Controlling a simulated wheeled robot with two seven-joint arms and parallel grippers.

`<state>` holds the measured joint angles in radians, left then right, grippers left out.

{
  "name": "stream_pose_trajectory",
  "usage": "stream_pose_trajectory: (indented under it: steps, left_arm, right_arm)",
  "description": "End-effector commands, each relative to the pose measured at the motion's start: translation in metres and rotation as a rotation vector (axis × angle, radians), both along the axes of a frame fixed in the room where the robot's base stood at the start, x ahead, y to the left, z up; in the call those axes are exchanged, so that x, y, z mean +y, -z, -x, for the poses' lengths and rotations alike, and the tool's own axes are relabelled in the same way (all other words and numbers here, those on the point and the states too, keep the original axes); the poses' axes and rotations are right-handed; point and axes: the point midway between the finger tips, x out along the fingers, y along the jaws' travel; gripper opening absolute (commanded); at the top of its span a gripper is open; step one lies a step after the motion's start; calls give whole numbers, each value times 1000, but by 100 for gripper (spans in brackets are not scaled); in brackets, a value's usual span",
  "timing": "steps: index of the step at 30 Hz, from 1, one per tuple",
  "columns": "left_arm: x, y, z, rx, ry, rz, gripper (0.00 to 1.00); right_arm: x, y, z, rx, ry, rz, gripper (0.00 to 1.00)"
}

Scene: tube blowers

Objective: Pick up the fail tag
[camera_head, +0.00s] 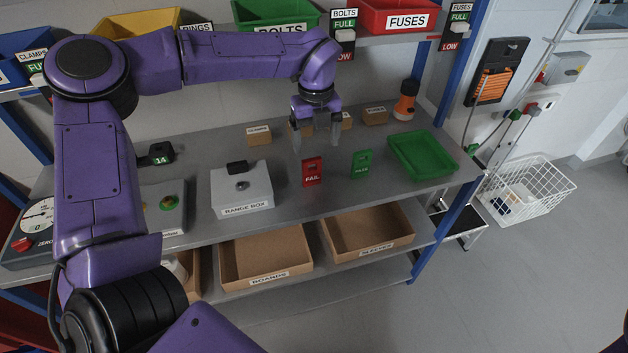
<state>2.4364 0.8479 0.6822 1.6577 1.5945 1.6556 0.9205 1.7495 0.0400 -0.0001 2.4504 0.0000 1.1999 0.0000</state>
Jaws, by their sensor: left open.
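The red fail tag (312,172) stands upright on the grey bench top, with white "FAIL" lettering facing me. The green pass tag (361,164) stands to its right, a short gap away. My left gripper (316,146) points down above and just behind the fail tag in the picture, its two fingers spread apart with nothing between them. The fingers look apart from the tag, though the exact height is hard to tell. My right gripper is not in view; only a small dark piece shows at the bottom right corner.
A white range box (241,194) stands left of the tags, and an empty green tray (424,154) lies to the right. Small cardboard boxes (258,136) line the back, beside an orange-and-black flashlight-like item (405,102). Bins sit on the upper shelf (390,39).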

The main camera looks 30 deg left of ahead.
Motion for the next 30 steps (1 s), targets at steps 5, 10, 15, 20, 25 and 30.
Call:
stream_pose_trajectory:
  steps: [5, 10, 15, 20, 25, 30]
  left_arm:
    - [1, 28, 1, 4, 0, 0, 83]
    - [1, 53, 0, 3, 2, -1, 83]
    - [6, 76, 3, 4, 2, -1, 83]
    - [8, 103, 3, 3, 3, -1, 83]
    - [8, 109, 2, -1, 3, -1, 83]
    - [8, 109, 2, -1, 3, -1, 60]
  right_arm:
    - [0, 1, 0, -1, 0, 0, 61]
    - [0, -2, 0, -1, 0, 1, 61]
    - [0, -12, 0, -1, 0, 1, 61]
    - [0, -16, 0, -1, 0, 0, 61]
    - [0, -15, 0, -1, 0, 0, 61]
    - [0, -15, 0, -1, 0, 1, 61]
